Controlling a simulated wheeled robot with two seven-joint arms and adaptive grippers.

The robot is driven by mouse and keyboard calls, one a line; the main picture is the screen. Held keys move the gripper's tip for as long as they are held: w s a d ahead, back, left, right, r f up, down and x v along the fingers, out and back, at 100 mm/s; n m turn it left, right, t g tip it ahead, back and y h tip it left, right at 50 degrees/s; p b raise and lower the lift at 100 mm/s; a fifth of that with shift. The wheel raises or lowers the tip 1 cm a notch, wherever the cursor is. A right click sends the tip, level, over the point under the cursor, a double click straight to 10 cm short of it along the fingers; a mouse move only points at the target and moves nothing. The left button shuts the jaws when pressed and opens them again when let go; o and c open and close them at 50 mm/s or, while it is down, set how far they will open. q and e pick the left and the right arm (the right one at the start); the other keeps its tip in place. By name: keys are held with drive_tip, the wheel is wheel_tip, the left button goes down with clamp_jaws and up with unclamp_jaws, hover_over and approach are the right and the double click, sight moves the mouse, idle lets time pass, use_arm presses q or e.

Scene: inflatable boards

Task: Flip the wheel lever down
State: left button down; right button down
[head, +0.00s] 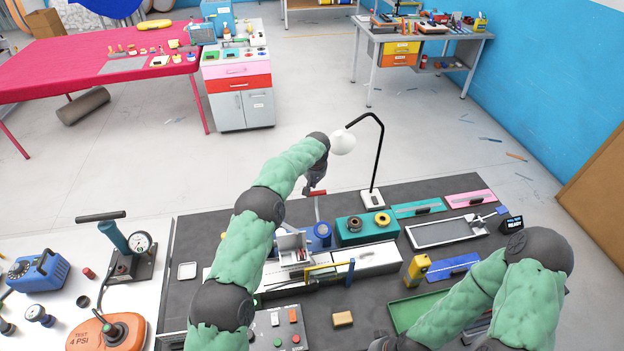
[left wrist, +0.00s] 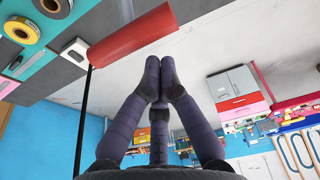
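The wheel lever (head: 317,194) has a red grip on a thin grey rod. It stands up beside the blue wheel (head: 322,234) on the bench machine. In the left wrist view the red grip (left wrist: 130,35) shows large, slanting across the top. My left gripper (head: 316,183) is right by the grip in the head view, just behind it. In the left wrist view its dark fingertips (left wrist: 160,72) are together with nothing between them, just below the grip's right end. I cannot tell whether they touch it.
A black lamp (head: 380,150) with a white shade rises close to the right of my left gripper. A teal box with rollers (head: 350,231) sits right of the wheel. A yellow block (head: 418,268) and a green tray (head: 400,313) lie nearer my right arm.

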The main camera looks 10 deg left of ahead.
use_arm(q)
drive_tip(key=shift+s+d, duration=0.2)
drive_tip(key=shift+s, duration=0.3)
